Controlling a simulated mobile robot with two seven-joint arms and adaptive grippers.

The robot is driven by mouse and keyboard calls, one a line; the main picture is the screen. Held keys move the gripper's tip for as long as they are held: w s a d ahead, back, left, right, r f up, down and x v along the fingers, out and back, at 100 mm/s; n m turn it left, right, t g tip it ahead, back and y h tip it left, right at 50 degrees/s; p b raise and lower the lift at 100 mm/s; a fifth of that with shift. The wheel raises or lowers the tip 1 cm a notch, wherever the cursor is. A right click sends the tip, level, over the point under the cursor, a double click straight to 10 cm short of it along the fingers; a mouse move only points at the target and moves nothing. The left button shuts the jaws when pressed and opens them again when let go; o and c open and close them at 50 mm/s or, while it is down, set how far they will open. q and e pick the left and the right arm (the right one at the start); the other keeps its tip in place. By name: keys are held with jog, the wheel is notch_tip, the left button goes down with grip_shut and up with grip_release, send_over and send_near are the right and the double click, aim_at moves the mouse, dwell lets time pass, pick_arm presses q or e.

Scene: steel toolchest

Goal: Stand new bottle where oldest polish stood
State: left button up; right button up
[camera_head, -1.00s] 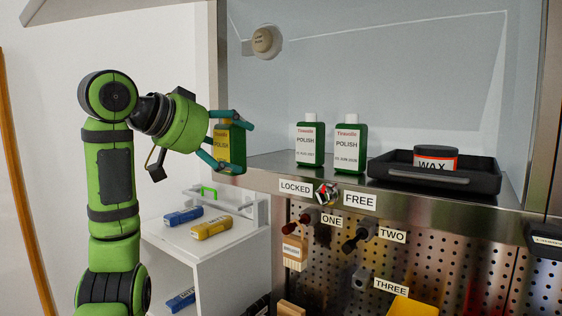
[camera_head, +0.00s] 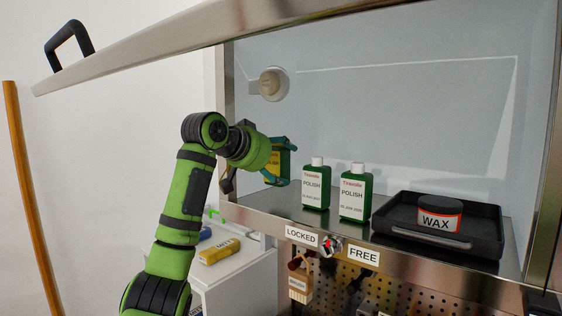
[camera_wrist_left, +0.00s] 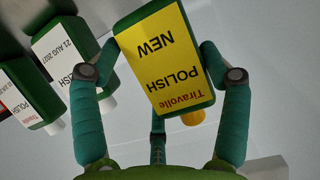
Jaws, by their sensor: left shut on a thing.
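My left gripper (camera_head: 284,161) is shut on the new bottle (camera_head: 273,162), a green bottle with a yellow label reading "NEW" in the left wrist view (camera_wrist_left: 165,60). It holds the bottle roughly upright at the left end of the steel shelf, partly hidden by the fingers. I cannot tell whether its base touches the shelf. Two green polish bottles with white labels and caps stand to its right. The date on the farther one (camera_head: 355,194) is hard to read. My right gripper is not in view.
A black tray (camera_head: 415,237) with a wax tin (camera_head: 440,214) stands at the shelf's right. A raised lid (camera_head: 200,48) spans above. LOCKED and FREE labels flank a knob (camera_head: 331,246) on the front edge. A white cabinet (camera_head: 235,275) stands below left.

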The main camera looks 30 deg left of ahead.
aim_at(275, 174)
pick_arm(q)
jog(key=shift+w, duration=0.6)
jog(key=shift+s+f+p, duration=0.1)
jog(key=shift+f+p, duration=0.7)
jog(key=shift+f, duration=0.95)
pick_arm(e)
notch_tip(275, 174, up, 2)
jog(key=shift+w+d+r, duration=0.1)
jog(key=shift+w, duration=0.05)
pick_arm(q)
jog(key=shift+d+f, duration=0.1)
jog(key=shift+f, duration=0.05)
jog(key=o, duration=1.3)
jog(key=shift+o, duration=0.2)
jog(key=shift+s, duration=0.1)
